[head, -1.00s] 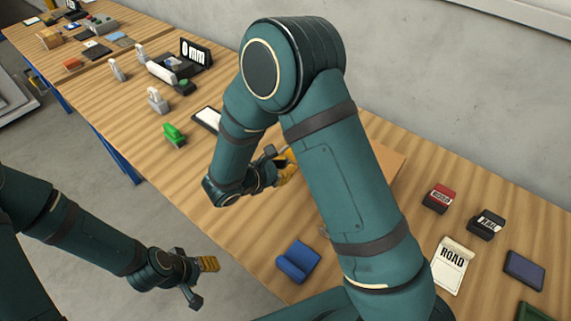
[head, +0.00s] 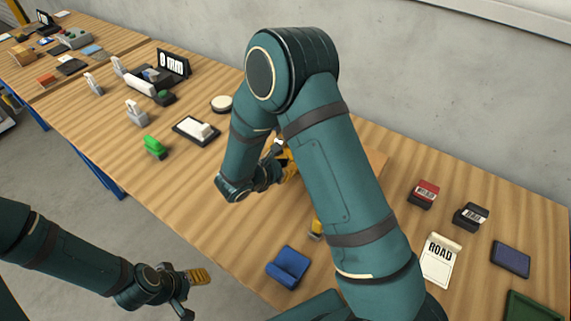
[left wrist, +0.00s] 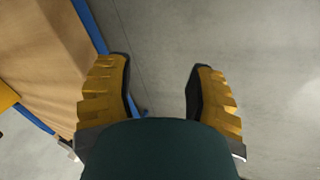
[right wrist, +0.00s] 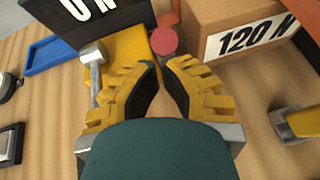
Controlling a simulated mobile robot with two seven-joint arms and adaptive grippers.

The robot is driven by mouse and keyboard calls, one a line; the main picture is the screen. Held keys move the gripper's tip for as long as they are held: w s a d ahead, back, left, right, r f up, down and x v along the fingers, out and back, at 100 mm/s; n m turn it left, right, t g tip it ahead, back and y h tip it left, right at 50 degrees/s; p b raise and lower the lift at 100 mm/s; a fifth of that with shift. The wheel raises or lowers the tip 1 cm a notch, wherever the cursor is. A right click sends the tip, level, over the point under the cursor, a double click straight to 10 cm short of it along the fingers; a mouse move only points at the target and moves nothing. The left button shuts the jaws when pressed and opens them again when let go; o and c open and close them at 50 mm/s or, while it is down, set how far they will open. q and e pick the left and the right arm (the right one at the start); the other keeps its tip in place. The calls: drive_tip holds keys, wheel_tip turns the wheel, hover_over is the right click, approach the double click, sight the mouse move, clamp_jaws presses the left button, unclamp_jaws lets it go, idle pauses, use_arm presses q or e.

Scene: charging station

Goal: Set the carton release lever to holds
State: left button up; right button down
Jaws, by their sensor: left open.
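In the right wrist view a yellow plate (right wrist: 128,58) carries a silver lever (right wrist: 92,62) with a blocky head on its left part. A red round knob (right wrist: 164,41) sits beyond the fingertips. A brown carton (right wrist: 232,22) labelled "120 N" stands right of it. Which part is the carton release lever, and its setting, I cannot tell for sure. My right gripper (right wrist: 160,77) is partly open and empty, its tips short of the knob; in the head view my arm mostly hides it. My left gripper (left wrist: 162,82) is open and empty, off the table's front edge.
A blue holder (head: 288,267), a ROAD card (head: 440,258), a red-topped block (head: 424,194) and a black block (head: 470,216) lie near my right arm. A green object (head: 154,147) and a white-topped tray (head: 197,130) lie left. The concrete wall bounds the back.

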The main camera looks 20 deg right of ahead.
drive_tip(key=shift+w+d+r+g+y+p, duration=0.25)
drive_tip(key=shift+w+d+r+y+p, duration=0.1)
drive_tip(key=shift+d+r+y+p, duration=0.2)
drive_tip(key=shift+w+d+r+g+y+p, duration=0.3)
drive_tip(key=shift+d+r+y+p, duration=0.15)
drive_tip(key=shift+d+r, duration=0.15)
